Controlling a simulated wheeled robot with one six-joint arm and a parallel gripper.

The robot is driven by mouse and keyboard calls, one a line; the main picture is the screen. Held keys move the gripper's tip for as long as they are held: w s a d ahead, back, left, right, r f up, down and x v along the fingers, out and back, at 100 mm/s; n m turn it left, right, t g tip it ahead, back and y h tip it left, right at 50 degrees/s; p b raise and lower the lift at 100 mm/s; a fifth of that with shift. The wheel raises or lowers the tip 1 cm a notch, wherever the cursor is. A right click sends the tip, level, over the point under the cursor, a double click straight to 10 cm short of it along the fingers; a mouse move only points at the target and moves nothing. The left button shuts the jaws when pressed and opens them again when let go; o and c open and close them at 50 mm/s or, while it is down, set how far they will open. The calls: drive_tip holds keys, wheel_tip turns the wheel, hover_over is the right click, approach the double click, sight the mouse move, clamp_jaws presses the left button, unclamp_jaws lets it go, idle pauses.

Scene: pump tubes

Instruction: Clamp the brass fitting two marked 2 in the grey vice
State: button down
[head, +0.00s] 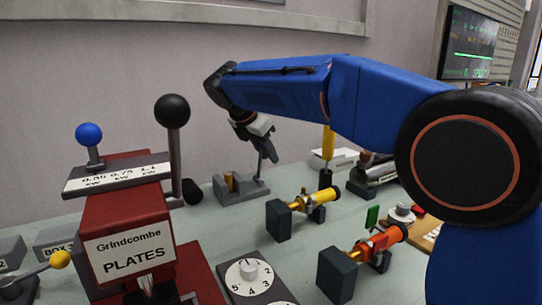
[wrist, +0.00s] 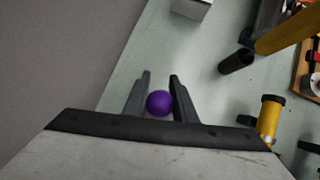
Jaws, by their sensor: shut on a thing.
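The grey vice (head: 243,192) stands on the bench at the back, left of centre in the head view. A brass-coloured piece (head: 229,182) sits at its jaws; no mark 2 can be read on it, and I cannot tell how firmly it is held. My gripper (head: 266,150) reaches down over the right side of the vice. In the wrist view my gripper (wrist: 159,82) is shut on a purple ball knob (wrist: 159,103) between its two dark fingers. What lies under the knob is hidden.
A red machine labelled PLATES (head: 130,252) with a black-knobbed lever (head: 172,112) stands at left. Yellow (head: 306,201) and orange (head: 374,245) tube assemblies stand right of the vice. A yellow upright post (head: 327,145) stands behind. A numbered dial (head: 250,272) is in front.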

drive_tip(key=shift+s+a+r+h, duration=0.1)
drive_tip(key=shift+s+a+h, duration=0.05)
drive_tip(key=shift+a+h, duration=0.15)
idle(0.4)
drive_tip(key=c, duration=1.5)
unclamp_jaws()
drive_tip(key=shift+o, duration=0.2)
drive_tip(key=v, duration=1.7)
drive_tip(key=shift+s, duration=0.35)
